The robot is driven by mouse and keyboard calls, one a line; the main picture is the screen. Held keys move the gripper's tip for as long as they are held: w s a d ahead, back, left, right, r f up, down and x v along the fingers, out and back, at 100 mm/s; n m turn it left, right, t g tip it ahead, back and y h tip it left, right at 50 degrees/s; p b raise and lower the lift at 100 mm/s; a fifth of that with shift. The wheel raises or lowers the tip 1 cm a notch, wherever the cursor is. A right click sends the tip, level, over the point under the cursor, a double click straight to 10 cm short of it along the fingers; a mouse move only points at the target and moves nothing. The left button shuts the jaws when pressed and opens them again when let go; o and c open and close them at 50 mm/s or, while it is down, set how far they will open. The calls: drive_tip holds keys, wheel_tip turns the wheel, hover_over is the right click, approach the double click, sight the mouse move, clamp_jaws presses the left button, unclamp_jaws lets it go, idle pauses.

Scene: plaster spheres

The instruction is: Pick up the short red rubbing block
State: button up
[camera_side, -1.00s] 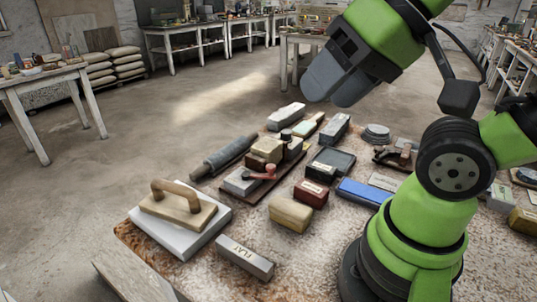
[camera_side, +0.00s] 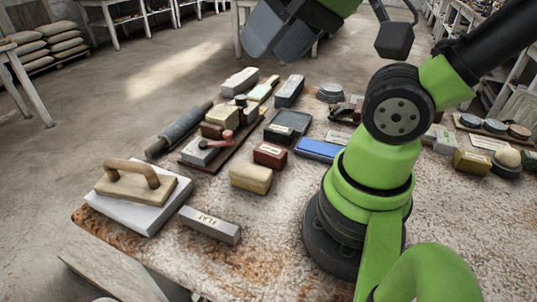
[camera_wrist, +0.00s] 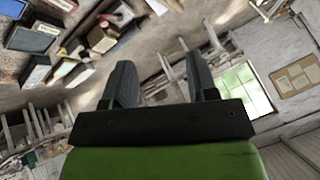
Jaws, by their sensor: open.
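The short red rubbing block (camera_side: 270,155) is a dark red block with a pale label. My gripper (camera_side: 278,45) is high above the far side of the table, well apart from the red block. Its two grey fingers also show in the wrist view (camera_wrist: 160,75), apart with nothing between them. In the wrist view, blocks show at the upper left, but I cannot tell for sure which is the red one.
A grey block marked FLAT (camera_side: 210,225) lies near the front. A wooden float (camera_side: 134,184) rests on a white slab (camera_side: 125,213) at left. A blue block (camera_side: 319,150) lies right of the red block, near my arm's base. A grey roller (camera_side: 179,130) lies at the far left edge.

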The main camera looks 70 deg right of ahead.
drive_tip(key=shift+o, duration=0.2)
drive_tip(key=o, duration=0.3)
drive_tip(key=n+g+h, duration=0.2)
drive_tip(key=n+g, duration=0.1)
drive_tip(key=g, duration=0.4)
hover_over(270, 149)
drive_tip(key=f, duration=2)
drive_tip(key=shift+s, duration=0.25)
wheel_tip(270, 149, down, 4)
drive_tip(key=shift+d+f, duration=0.1)
drive_tip(key=shift+w+f, duration=0.2)
drive_tip(key=shift+f, duration=2.8)
